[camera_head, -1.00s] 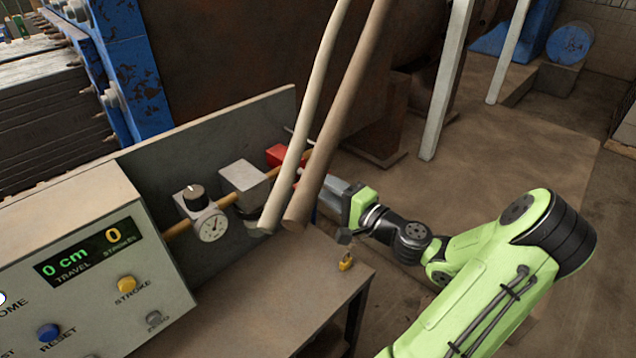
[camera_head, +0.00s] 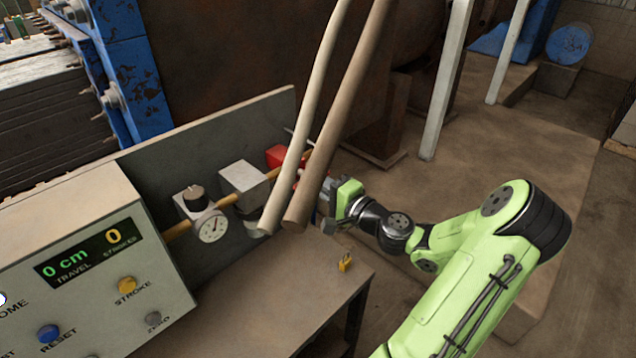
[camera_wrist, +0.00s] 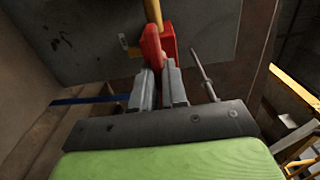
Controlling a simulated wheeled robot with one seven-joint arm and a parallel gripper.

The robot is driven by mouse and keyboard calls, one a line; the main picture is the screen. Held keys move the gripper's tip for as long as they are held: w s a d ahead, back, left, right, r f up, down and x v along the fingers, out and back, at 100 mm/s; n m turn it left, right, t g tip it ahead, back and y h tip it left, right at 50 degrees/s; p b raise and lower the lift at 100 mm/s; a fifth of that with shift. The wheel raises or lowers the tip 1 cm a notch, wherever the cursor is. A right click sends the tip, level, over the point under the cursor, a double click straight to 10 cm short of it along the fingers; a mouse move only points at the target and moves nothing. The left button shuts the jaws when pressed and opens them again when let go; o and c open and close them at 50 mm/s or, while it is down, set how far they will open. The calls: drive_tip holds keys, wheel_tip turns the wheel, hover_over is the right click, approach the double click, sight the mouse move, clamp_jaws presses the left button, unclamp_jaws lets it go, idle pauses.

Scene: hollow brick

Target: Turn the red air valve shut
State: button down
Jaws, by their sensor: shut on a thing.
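The red air valve (camera_head: 277,156) sits on the brass pipe along the grey back panel, partly hidden behind two hanging hoses in the head view. In the wrist view the red valve handle (camera_wrist: 153,46) stands between the fingertips, with a red body (camera_wrist: 169,42) just beside it. My gripper (camera_wrist: 158,80) is shut on the red handle. In the head view my gripper (camera_head: 322,198) is at the valve from the right, its fingertips mostly hidden by the hoses.
Two hoses (camera_head: 335,120) hang in front of the valve. A pressure gauge (camera_head: 211,227) and a grey box (camera_head: 244,183) are on the pipe to the left. A yellow padlock (camera_head: 345,262) lies on the bench (camera_head: 300,290). A thin metal rod (camera_wrist: 203,75) stands right of the fingers.

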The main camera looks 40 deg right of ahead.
drive_tip(key=shift+m+p, duration=8)
drive_tip(key=shift+m, duration=0.9)
drive_tip(key=c, duration=1.2)
unclamp_jaws()
drive_tip(key=shift+o, duration=0.2)
drive_tip(key=shift+s, duration=0.15)
